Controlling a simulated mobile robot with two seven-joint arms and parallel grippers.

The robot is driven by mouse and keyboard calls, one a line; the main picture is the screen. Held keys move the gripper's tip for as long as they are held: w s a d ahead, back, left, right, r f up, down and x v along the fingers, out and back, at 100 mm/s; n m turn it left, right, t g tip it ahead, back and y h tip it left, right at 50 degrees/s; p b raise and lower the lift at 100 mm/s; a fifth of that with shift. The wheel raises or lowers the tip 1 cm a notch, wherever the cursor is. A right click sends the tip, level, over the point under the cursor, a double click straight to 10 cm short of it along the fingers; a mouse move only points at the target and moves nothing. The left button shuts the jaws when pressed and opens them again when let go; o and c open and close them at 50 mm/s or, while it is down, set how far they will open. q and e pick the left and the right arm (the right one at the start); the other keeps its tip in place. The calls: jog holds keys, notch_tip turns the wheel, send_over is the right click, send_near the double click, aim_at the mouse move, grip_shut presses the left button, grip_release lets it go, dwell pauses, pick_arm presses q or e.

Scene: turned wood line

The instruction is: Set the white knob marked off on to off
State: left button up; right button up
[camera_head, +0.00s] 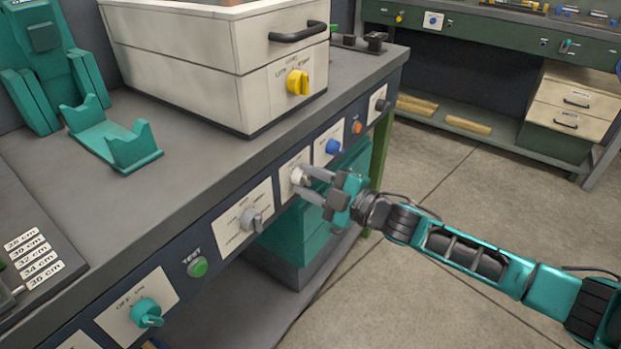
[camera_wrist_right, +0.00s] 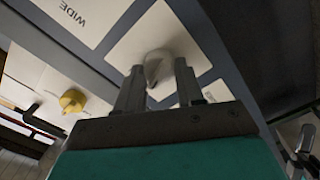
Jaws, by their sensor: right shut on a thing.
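The white knob (camera_head: 296,175) sits on a pale plate on the dark blue front panel of the workbench. My right gripper (camera_head: 302,180) reaches it from the right and is shut on it, one finger on each side. In the right wrist view the white knob (camera_wrist_right: 155,64) shows between the tips of my right gripper (camera_wrist_right: 158,80). The fingers cover part of the plate, and I cannot read its marks or tell which way the knob points. My left gripper is not in view.
A blue knob (camera_head: 333,147) is close by on the right, a grey knob (camera_head: 252,218) on the left. Further left are a green test button (camera_head: 197,267) and a teal knob (camera_head: 147,313). A white box with a yellow knob (camera_head: 297,82) stands on the bench.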

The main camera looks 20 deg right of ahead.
jog(key=shift+f+n, duration=0.1)
jog(key=shift+n, duration=0.2)
jog(key=o, duration=1)
jog(key=shift+o, duration=0.2)
jog(key=p+v, duration=0.2)
jog(key=v, duration=1.1)
